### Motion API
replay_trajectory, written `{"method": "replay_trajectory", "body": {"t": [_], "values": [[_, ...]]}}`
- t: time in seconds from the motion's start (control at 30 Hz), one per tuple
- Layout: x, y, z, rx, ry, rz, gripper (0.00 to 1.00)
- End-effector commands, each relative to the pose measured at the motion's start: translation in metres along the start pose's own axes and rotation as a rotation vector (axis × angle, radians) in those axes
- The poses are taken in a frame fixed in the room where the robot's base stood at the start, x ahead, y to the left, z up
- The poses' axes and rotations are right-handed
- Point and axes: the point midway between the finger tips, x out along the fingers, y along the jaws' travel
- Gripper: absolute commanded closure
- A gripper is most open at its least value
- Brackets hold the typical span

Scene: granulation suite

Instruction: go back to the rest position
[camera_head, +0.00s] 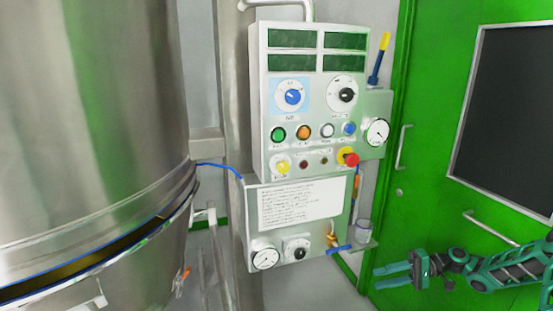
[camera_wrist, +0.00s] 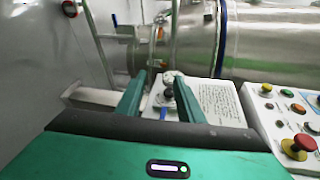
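My gripper (camera_head: 377,277) is at the lower right of the head view, in front of the green door and to the right of the control panel (camera_head: 258,130). Its two teal fingers are apart with nothing between them. In the wrist view the fingers (camera_wrist: 160,77) also show apart, pointing toward the panel's lower box with its printed sheet (camera_wrist: 218,100). Most of my arm is cut off by the right edge of the head view.
A large steel vessel (camera_head: 90,110) with a partly open seam fills the left. A red emergency button (camera_head: 351,160), a blue lever (camera_head: 339,249) and a small clear cup (camera_head: 363,229) stick out at the panel's right. The green door (camera_head: 425,130) has handles.

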Motion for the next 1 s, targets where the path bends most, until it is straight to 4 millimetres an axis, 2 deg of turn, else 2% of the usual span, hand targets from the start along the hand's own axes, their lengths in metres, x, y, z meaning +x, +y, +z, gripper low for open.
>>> {"method": "replay_trajectory", "body": {"t": [0.27, 0.47, 0.77, 1.0], "values": [[0.006, -0.024, 0.022, 0.077, -0.065, 0.248, 0.66], [0.001, -0.042, 0.044, 0.133, -0.082, 0.434, 0.66], [-0.017, -0.073, 0.086, 0.205, -0.06, 0.698, 0.66], [-0.037, -0.103, 0.128, 0.255, -0.005, 0.886, 0.66]]}}
